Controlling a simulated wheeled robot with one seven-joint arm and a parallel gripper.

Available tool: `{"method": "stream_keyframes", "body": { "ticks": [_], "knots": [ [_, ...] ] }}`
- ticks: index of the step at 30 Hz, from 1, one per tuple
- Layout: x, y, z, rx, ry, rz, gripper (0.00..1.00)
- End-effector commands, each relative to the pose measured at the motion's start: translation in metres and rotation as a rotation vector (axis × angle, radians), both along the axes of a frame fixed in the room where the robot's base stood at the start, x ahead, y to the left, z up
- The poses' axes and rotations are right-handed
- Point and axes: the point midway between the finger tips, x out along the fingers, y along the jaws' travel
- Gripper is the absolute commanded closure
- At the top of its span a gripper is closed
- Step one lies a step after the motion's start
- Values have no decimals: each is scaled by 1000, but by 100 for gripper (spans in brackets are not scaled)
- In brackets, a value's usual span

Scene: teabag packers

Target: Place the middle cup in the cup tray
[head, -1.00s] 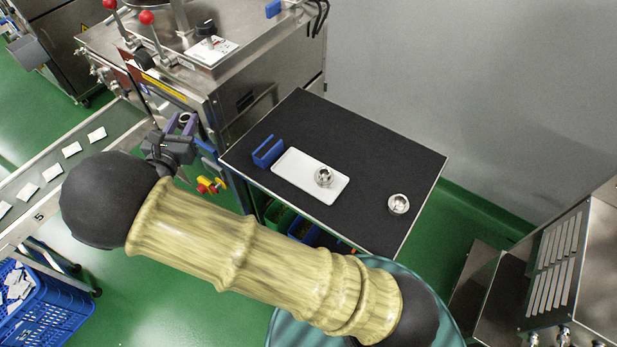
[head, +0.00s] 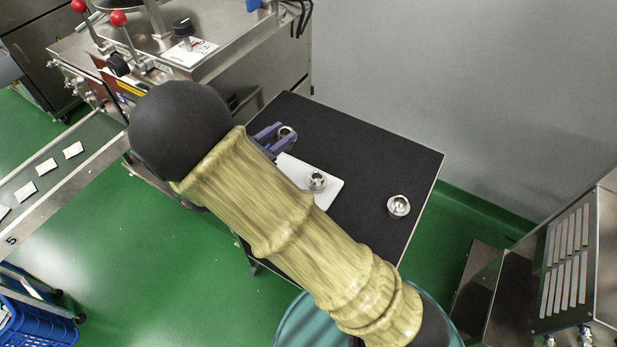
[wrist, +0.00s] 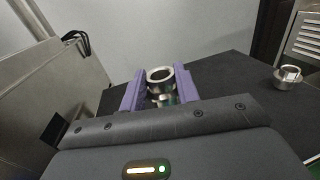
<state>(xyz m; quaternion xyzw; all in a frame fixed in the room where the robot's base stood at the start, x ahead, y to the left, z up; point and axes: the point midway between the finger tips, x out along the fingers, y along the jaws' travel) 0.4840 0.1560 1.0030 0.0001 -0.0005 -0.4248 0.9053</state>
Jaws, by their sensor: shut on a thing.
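My gripper (head: 281,138) is over the far left part of the black table, with its purple fingers shut on a shiny metal cup (head: 287,131). In the wrist view the held cup (wrist: 160,76) is upright between the two fingers. The white cup tray (head: 331,191) lies on the table just nearer than my gripper, its left part hidden by my arm. A second metal cup (head: 317,180) stands on the tray. A third metal cup (head: 398,205) stands on the table right of the tray, apart from it.
The black table (head: 385,150) is clear behind and right of the tray. A steel machine with red-knobbed levers (head: 118,18) stands at its left. A grey wall (head: 430,70) is behind. A conveyor (head: 100,135) with white packets runs at far left.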

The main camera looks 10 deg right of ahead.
Motion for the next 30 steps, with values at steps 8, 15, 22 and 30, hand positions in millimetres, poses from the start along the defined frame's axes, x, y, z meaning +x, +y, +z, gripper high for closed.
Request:
{"method": "stream_keyframes", "body": {
  "ticks": [8,15,22,30],
  "knots": [
    [-4,5,2,-1,-1,19,93],
    [-3,5,-15,-5,3,18,93],
    [-3,3,-54,-3,2,15,93],
    [-3,3,-60,0,-1,15,93]
  ]
}}
